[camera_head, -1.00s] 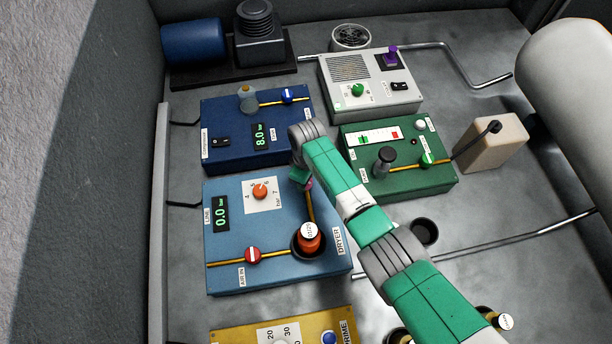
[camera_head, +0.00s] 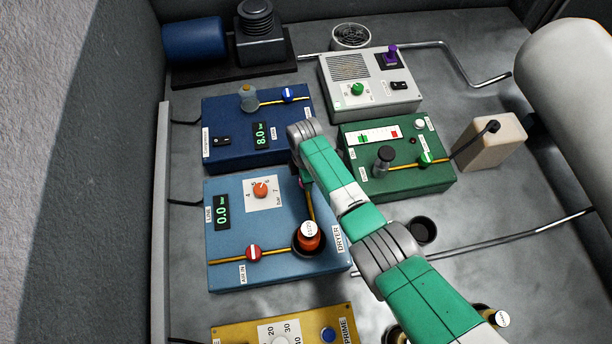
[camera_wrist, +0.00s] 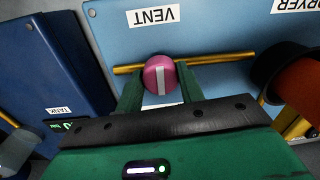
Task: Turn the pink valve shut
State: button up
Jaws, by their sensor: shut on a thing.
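The pink valve (camera_wrist: 159,74) is a round knob with a white stripe, on a yellow pipe of the light blue box (camera_wrist: 215,25), by the VENT label (camera_wrist: 152,15). In the wrist view its stripe lies across the pipe, near a right angle. My gripper (camera_wrist: 160,84) is shut on the pink valve, one green finger on each side of it. In the head view my gripper (camera_head: 298,172) is over the box's upper right part and hides most of the valve.
A red-orange capped cup (camera_head: 309,238) and a red valve (camera_head: 253,252) are on the same box. A dark blue box (camera_head: 240,150) stands behind, a green box (camera_head: 400,185) to the right, and a yellow box (camera_head: 235,335) in front.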

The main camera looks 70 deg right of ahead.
jog(key=shift+n, duration=0.4)
jog(key=o, duration=1)
notch_tip(320, 180, up, 8)
jog(key=shift+w+d+f+p, duration=0.1)
jog(key=shift+p, duration=1.15)
